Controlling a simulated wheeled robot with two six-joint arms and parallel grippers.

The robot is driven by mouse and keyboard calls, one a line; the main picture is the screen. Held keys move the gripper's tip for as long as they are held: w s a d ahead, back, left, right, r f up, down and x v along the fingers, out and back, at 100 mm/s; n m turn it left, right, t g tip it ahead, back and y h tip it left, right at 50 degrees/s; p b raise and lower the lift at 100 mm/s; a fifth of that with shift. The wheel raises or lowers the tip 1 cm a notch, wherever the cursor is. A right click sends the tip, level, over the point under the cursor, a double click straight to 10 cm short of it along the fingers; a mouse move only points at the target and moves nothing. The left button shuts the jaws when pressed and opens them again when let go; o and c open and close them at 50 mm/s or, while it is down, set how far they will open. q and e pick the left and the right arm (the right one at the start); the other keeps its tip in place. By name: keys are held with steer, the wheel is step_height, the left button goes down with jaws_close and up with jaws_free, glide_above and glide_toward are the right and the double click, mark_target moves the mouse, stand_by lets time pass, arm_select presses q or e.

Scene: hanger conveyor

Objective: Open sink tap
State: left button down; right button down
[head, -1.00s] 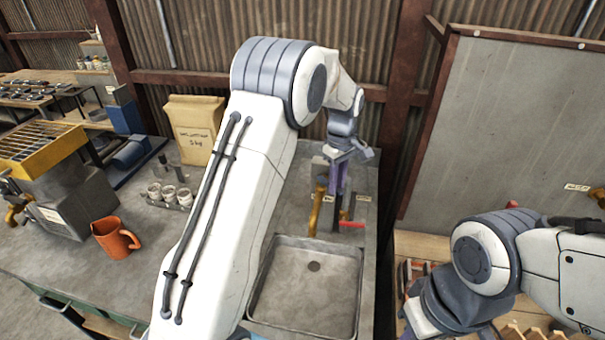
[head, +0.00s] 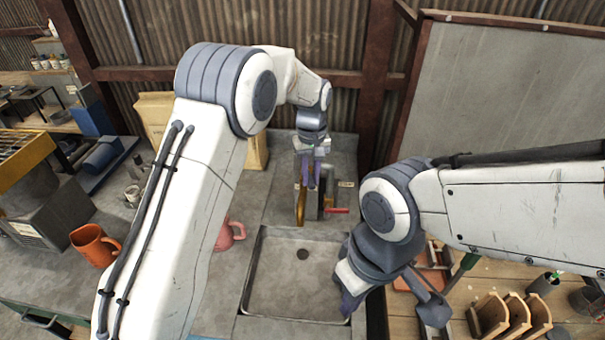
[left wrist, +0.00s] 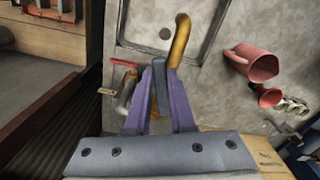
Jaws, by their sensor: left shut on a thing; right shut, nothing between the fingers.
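The sink tap has a curved brass spout (head: 301,205), which also shows in the left wrist view (left wrist: 181,42). A red lever (head: 337,210) sticks out to its right; in the left wrist view this lever (left wrist: 125,63) is outside my fingers. My left gripper (head: 311,183) points down at the tap; its purple fingers (left wrist: 161,75) are shut on a dark grey part of the tap (left wrist: 162,98) beside the spout's base. The fingers hide much of this part. My right gripper (head: 349,304) is shut and empty over the right edge of the sink (head: 250,270).
An orange mug (head: 92,246) is further left. A paper bag (head: 152,112) stands at the back. A wooden bench with a rack (head: 505,318) lies to the right.

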mark_target(311, 181)
arm_select(q)
steer(key=shift+w+r, duration=0.15)
steer(key=shift+w, duration=0.05)
steer(key=c, duration=0.9)
jaws_free()
steer(key=shift+o, duration=0.7)
steer(key=shift+s, duration=0.1)
steer(key=shift+r, duration=0.1)
step_height(311, 181, up, 10)
steer(key=b, duration=0.2)
steer(key=shift+b, duration=0.35)
